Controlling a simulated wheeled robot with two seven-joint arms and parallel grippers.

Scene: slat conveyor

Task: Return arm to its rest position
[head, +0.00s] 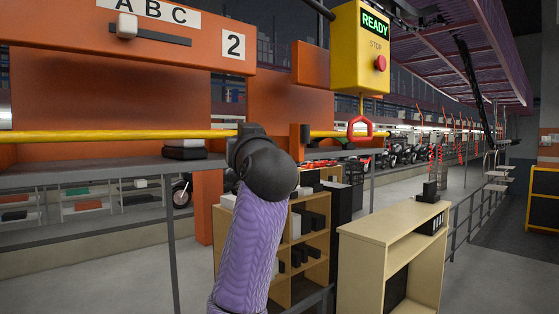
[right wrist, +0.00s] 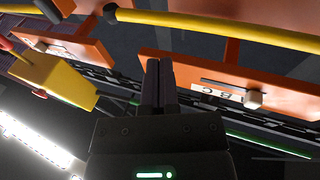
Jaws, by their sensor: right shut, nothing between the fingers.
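My right arm, in a purple sleeve (head: 248,245), rises from the bottom middle of the head view. Its dark, rounded wrist (head: 272,172) is in front of the yellow rail (head: 110,135); I cannot tell whether they touch. In the head view the wrist hides the fingers. In the right wrist view my right gripper (right wrist: 160,68) has its two dark fingers together, with nothing between them. My left gripper is in neither view.
An orange panel with a slider knob (head: 127,26) is at the upper left. A yellow box (head: 345,45) reading READY hangs above a red ring handle (head: 360,128). A pale wooden shelf unit (head: 350,265) stands at the lower right. Floor beyond it is open.

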